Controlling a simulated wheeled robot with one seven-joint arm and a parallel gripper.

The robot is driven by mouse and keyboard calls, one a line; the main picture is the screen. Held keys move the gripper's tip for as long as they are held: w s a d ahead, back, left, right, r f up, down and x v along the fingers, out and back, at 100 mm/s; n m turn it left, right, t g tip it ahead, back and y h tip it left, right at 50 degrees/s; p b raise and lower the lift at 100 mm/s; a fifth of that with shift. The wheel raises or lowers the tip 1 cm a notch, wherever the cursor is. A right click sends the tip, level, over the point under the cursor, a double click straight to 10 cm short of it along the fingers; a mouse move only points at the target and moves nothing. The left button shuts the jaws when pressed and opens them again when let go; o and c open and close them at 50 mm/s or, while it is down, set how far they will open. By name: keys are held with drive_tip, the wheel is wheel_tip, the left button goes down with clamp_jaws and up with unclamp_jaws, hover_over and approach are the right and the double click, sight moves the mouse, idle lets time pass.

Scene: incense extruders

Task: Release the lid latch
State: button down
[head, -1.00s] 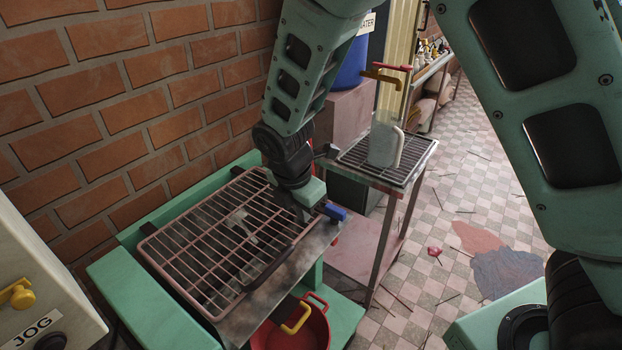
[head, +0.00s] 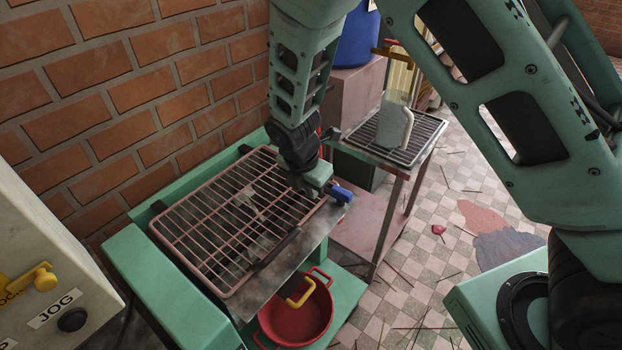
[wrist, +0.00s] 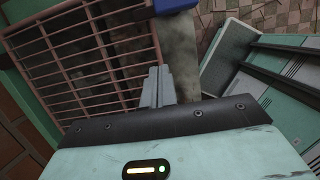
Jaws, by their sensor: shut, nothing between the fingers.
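The barred, dull-pink lid (head: 190,235) lies shut over the green machine, seen through to grey parts beneath. A blue piece (head: 342,194), which looks like the lid latch, sits at the lid's right corner. Its edge also shows at the top of the wrist view (wrist: 174,4). My gripper (head: 308,192) points down just left of the blue piece, above the lid's right edge. In the wrist view its grey fingers (wrist: 157,84) are together and empty, apart from the blue piece. My wrist hides part of the lid's far right corner.
A red pot (head: 310,322) with a yellow handle sits below the front metal plate. A side table (head: 362,142) with a rack and a pale jug (head: 392,120) stands behind right. A JOG panel (head: 60,305) is at left, a brick wall (head: 100,100) behind.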

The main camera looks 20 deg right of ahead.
sight(328, 189)
drive_tip(key=p+x, duration=0.1)
drive_tip(key=x, duration=0.4)
drive_tip(key=shift+d, duration=0.1)
drive_tip(key=shift+w+d+f+p, duration=0.15)
drive_tip(key=shift+w+d+p, duration=0.35)
drive_tip(key=shift+d, duration=0.3)
drive_tip(key=shift+w+d+f+p, duration=0.15)
drive_tip(key=shift+w+d+p, duration=0.2)
drive_tip(key=shift+w+d, duration=0.4)
drive_tip(key=shift+s+d, duration=0.1)
drive_tip(key=shift+s, duration=0.05)
